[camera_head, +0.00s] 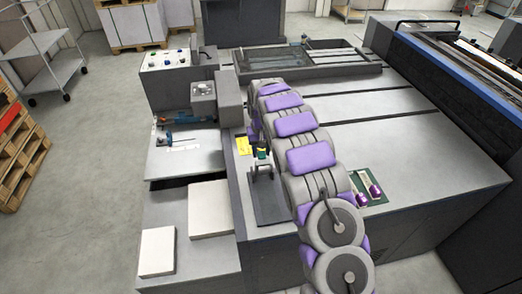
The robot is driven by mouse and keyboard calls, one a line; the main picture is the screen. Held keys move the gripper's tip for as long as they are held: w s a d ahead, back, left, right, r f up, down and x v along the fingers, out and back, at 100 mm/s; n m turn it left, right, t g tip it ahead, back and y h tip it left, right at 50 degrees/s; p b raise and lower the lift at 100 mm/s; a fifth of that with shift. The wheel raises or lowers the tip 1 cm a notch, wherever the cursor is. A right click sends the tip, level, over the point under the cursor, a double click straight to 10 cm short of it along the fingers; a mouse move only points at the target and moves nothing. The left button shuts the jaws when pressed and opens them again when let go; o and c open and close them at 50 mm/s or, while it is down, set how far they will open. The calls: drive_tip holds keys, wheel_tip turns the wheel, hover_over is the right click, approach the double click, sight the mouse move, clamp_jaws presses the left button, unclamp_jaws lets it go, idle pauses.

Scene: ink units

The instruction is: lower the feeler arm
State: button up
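A feeder unit stands at the left of the machine. At its front a thin dark rod (185,140) with a small blue end lies just above a pale plate (182,160). A teal bar (202,117) crosses behind it, under a grey box (203,92). I cannot tell for sure which of these is the feeler arm, or whether it is raised or touching the plate. My grey and purple arm rises from the bottom right of centre and bends over near the feeder's right side.
A control panel (164,58) sits behind the feeder. Purple-capped items lie on a green mat (376,200). Two pale blocks, one being this block (157,251), lie front left.

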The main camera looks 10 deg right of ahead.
clamp_jaws()
drive_tip(key=shift+s, duration=0.1)
idle(0.4)
